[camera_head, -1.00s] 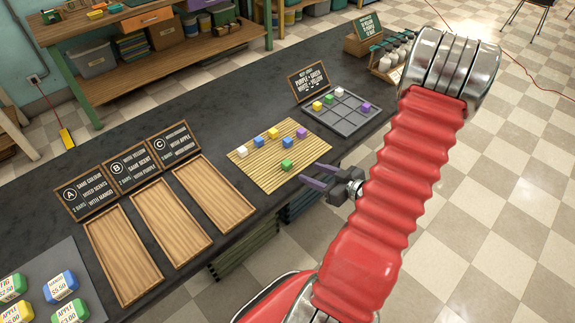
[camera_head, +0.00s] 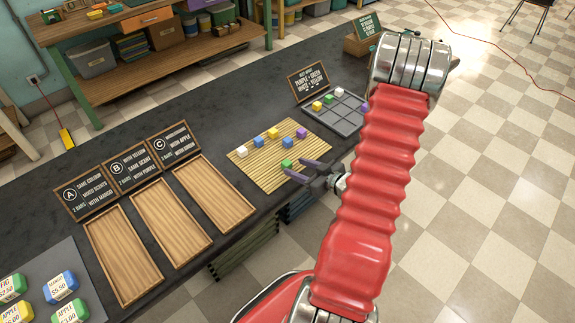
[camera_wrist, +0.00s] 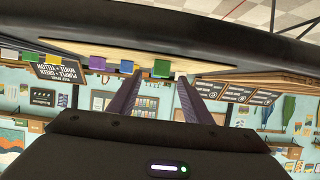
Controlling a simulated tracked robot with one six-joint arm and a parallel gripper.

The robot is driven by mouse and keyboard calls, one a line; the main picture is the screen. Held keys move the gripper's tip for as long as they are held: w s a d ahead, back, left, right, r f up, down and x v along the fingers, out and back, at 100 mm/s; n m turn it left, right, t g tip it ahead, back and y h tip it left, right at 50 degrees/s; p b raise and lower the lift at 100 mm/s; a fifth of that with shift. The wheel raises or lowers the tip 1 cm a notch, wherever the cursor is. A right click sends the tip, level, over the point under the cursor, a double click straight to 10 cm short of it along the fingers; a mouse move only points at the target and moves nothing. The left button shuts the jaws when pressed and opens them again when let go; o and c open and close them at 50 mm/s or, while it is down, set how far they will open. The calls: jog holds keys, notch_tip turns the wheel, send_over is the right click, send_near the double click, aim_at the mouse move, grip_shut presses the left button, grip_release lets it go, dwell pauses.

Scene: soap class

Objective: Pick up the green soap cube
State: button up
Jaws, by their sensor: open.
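The green soap cube (camera_head: 287,164) sits near the front edge of the bamboo mat (camera_head: 262,175) on the dark counter. My gripper (camera_head: 295,168) is open just to the right of the cube, its two purple fingers pointing at it. In the wrist view, which looks upside down, the green cube (camera_wrist: 161,68) shows ahead, between the lines of the two spread fingers (camera_wrist: 160,80). Nothing is held. I cannot tell the exact gap between fingertips and cube.
Blue (camera_head: 258,142), yellow (camera_head: 273,133), white (camera_head: 242,151) and purple (camera_head: 302,133) cubes share the mat. A grey divided tray (camera_head: 348,122) with cubes stands behind, partly covered by my arm. Wooden trays (camera_head: 122,260) with signs lie to the left.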

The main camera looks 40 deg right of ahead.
aim_at(290, 166)
jog(key=shift+x, duration=2.55)
jog(key=shift+c, duration=0.2)
jog(key=c, duration=1.1)
